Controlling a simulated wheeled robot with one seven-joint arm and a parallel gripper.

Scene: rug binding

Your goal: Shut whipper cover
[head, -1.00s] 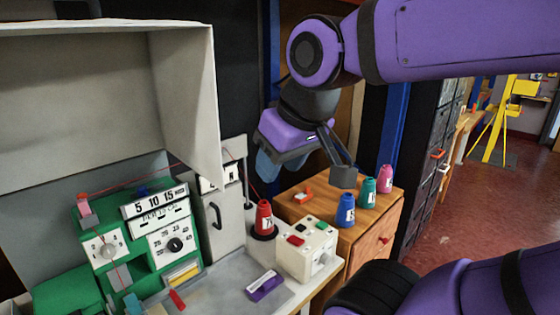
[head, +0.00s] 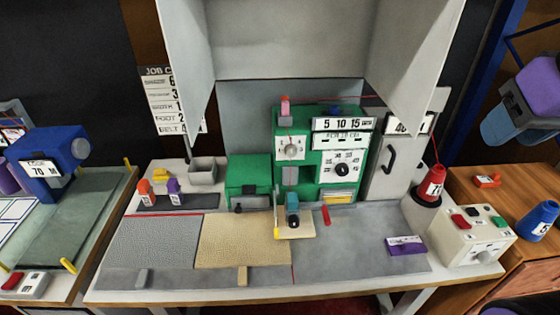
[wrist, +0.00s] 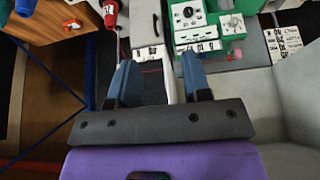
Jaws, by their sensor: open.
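The green machine (head: 308,160) stands at the back of the worktable, with dials and number plates on its face; it also shows in the wrist view (wrist: 206,28). A large light-grey hood (head: 421,60) stands over and around it, open toward me. I cannot tell for sure which part is the whipper cover. My gripper (head: 513,122) is at the right edge of the head view, right of the hood and above the wooden cabinet. In the wrist view my gripper (wrist: 157,78) has its two blue fingers apart and nothing between them.
A grey cabinet (head: 393,160) with a black handle is beside the machine. A red cone (head: 432,184), a white control box (head: 473,235) and a purple block (head: 405,245) stand on the table's right. A blue cone (head: 538,220) stands on the wooden cabinet. A blue machine (head: 50,165) is at left.

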